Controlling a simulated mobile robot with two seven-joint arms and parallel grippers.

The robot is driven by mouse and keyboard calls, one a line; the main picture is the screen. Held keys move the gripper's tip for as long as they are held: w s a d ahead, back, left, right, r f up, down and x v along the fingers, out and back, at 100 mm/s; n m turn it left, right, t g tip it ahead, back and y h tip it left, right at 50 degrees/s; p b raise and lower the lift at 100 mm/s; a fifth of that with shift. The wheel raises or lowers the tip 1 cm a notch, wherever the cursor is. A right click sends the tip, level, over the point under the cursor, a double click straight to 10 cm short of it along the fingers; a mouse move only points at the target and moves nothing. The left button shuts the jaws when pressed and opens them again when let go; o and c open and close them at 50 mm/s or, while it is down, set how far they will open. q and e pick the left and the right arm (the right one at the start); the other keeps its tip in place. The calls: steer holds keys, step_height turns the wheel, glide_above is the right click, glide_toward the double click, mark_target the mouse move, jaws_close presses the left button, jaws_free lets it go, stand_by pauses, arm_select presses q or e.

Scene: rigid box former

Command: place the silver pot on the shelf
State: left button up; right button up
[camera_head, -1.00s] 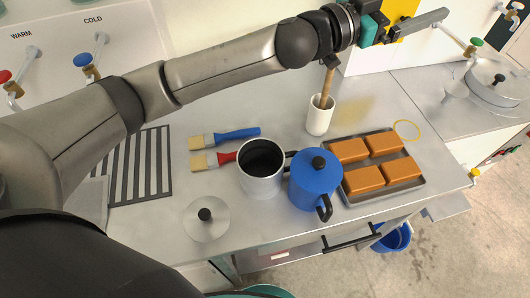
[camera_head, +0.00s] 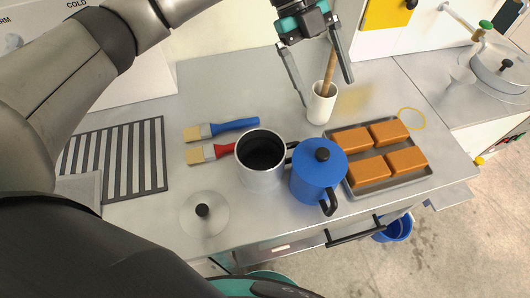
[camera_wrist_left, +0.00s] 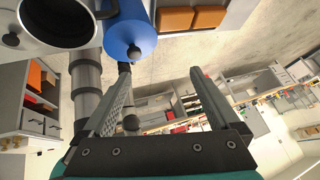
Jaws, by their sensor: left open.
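The open silver pot (camera_head: 262,167), dark inside, stands upright on the steel counter with its black handle at right. Its rim also shows at the top left of the left wrist view (camera_wrist_left: 50,40). A silver lid with a black knob (camera_head: 204,213) lies in front of it. Another silver pot, lidded (camera_head: 498,72), stands at far right. My left gripper (camera_head: 327,92) is open and empty, behind and right of the open pot, over the white cup; its fingers show in the left wrist view (camera_wrist_left: 160,72). I cannot make out which surface is the shelf. My right gripper is out of view.
A blue pot (camera_head: 318,178) stands close right of the silver pot. A tray (camera_head: 358,187) holds several orange blocks. Two brushes (camera_head: 220,128) lie behind left. A white cup (camera_head: 321,106) holds a wooden handle.

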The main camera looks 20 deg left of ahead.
arm_select(q)
steer(key=a+f+y, duration=0.1)
steer(key=a+y, duration=0.2)
steer(key=a, duration=0.3)
glide_toward(296, 143)
steer(key=shift+n, duration=0.4)
steer(key=x, duration=0.4)
steer(key=shift+d+f, duration=0.2)
steer(key=shift+f, duration=0.1)
steer(key=x, duration=0.2)
steer(key=a+x, duration=0.1)
steer(key=x, duration=0.2)
steer(key=shift+f, duration=0.3)
jaws_close()
steer(key=shift+r, duration=0.1)
